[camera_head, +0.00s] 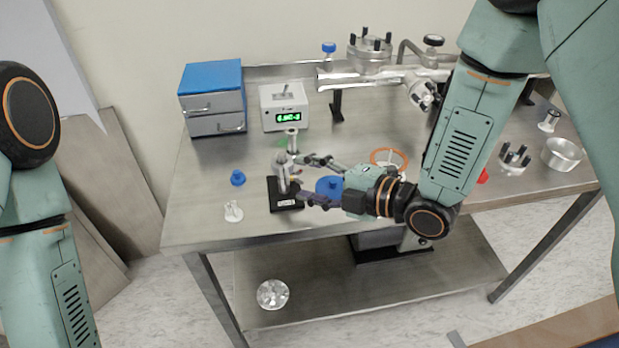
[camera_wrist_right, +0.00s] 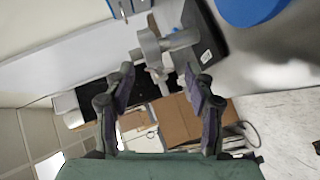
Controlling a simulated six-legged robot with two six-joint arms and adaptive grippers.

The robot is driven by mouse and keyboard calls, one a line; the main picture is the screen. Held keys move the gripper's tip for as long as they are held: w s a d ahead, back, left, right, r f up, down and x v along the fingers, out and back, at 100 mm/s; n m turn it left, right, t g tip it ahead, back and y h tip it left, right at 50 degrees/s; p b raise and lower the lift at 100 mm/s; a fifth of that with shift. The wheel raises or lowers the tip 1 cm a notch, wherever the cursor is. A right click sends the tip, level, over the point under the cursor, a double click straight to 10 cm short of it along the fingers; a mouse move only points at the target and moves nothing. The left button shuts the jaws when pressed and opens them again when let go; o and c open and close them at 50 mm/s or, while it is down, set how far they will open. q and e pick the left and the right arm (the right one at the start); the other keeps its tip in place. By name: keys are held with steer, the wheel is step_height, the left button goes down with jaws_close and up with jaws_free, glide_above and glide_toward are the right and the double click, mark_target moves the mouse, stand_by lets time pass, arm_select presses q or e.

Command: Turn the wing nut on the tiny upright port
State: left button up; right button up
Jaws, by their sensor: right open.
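The tiny upright port is a small grey metal fitting (camera_head: 282,176) standing on a black base (camera_head: 285,204) at the left part of the table. It also shows in the right wrist view (camera_wrist_right: 150,46), at the top, with a clamp part beside it. The wing nut is too small to tell clearly from the clamp. My right gripper (camera_head: 303,180) comes in from the right with its fingers spread, close to the port. In the right wrist view the open fingers (camera_wrist_right: 157,75) point towards the port, with nothing held between them. Only links of my left arm show; its gripper is outside the picture.
A blue knob (camera_head: 238,178) and a white part (camera_head: 233,211) lie to the left. Behind stand a blue-topped drawer box (camera_head: 213,98) and a green display unit (camera_head: 284,107). Metal vacuum pipework (camera_head: 370,75) stands behind right.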

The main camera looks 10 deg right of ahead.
steer(key=shift+d, duration=0.25)
steer(key=shift+a, duration=0.25)
steer(key=c, duration=0.4)
steer(key=shift+d, duration=0.1)
jaws_close()
